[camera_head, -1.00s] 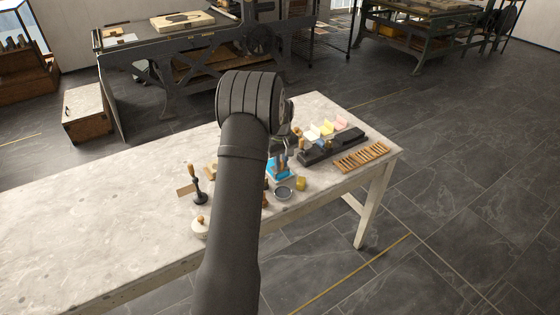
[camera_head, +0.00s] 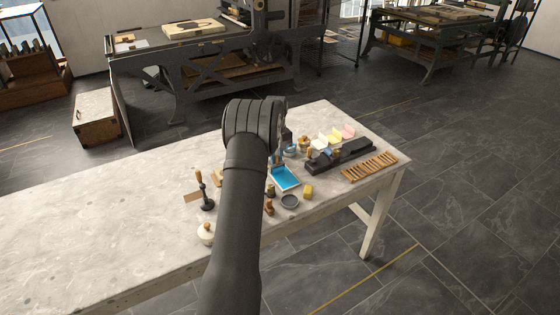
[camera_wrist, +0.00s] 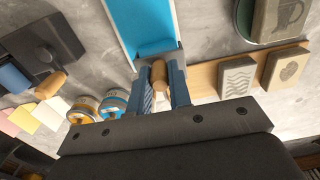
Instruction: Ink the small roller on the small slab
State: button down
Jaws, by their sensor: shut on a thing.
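The small slab (camera_head: 286,178) is a pale-edged rectangle with bright blue ink on it, lying on the table. It fills the top middle of the wrist view (camera_wrist: 147,28). My gripper (camera_wrist: 162,84) is shut on the wooden handle (camera_wrist: 159,73) of the small roller, at the slab's near end in that view. A grey metal part of the roller (camera_wrist: 157,58) shows just past the fingertips. The roller's drum is not clearly visible, so I cannot tell whether it touches the slab. In the head view my arm partly hides the gripper.
A long black block (camera_head: 340,156) and a wooden rack (camera_head: 369,166) stand to the right. A yellow block (camera_head: 308,191) and a grey dish (camera_head: 290,201) lie in front. Ink tins (camera_wrist: 85,109) and carved blocks (camera_wrist: 238,78) flank the gripper. The table's left part is clear.

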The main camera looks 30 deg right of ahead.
jog(key=shift+w, duration=0.8)
jog(key=shift+s+f, duration=0.1)
jog(key=shift+s, duration=5.1)
jog(key=shift+w, duration=0.15)
jog(key=shift+w+d, duration=0.1)
jog(key=shift+w, duration=4.95)
jog(key=shift+r, duration=0.2)
